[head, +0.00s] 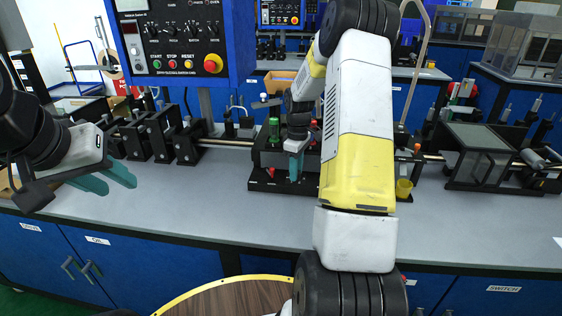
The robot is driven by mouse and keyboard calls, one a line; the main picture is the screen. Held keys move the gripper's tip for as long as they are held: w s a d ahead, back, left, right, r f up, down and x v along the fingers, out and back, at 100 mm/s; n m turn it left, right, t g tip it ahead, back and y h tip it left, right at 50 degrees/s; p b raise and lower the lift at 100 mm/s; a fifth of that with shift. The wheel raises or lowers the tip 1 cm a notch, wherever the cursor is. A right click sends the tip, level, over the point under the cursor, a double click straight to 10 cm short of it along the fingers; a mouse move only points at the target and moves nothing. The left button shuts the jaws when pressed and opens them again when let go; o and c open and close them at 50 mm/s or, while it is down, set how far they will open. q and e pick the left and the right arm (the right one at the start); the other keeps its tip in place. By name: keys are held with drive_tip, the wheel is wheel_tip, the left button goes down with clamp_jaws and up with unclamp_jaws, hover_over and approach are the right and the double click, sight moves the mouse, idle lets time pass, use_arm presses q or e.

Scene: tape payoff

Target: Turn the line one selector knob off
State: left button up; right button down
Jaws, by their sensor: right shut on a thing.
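My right gripper (294,167) reaches down over the bench to a black fixture (258,184), with its teal fingers together. It is shut on what appears to be the selector knob, which the fingers and wrist hide; its setting cannot be read. A small red part (271,172) shows on the fixture just left of the fingers. My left gripper (113,181) is open and empty, above the bench at the left, well away from the fixture.
A blue control panel (181,38) with buttons and a red stop button (213,63) hangs at the upper left. A green-topped part (274,128) stands beside my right wrist. The grey bench front (200,215) is clear.

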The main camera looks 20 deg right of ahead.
drive_tip(key=m, duration=0.4)
drive_tip(key=shift+m, duration=0.3)
drive_tip(key=m, duration=0.4)
drive_tip(key=shift+m, duration=0.3)
drive_tip(key=c, duration=1.1)
unclamp_jaws()
wheel_tip(320, 180, up, 7)
drive_tip(key=shift+d+r, duration=0.1)
drive_tip(key=shift+r, duration=0.3)
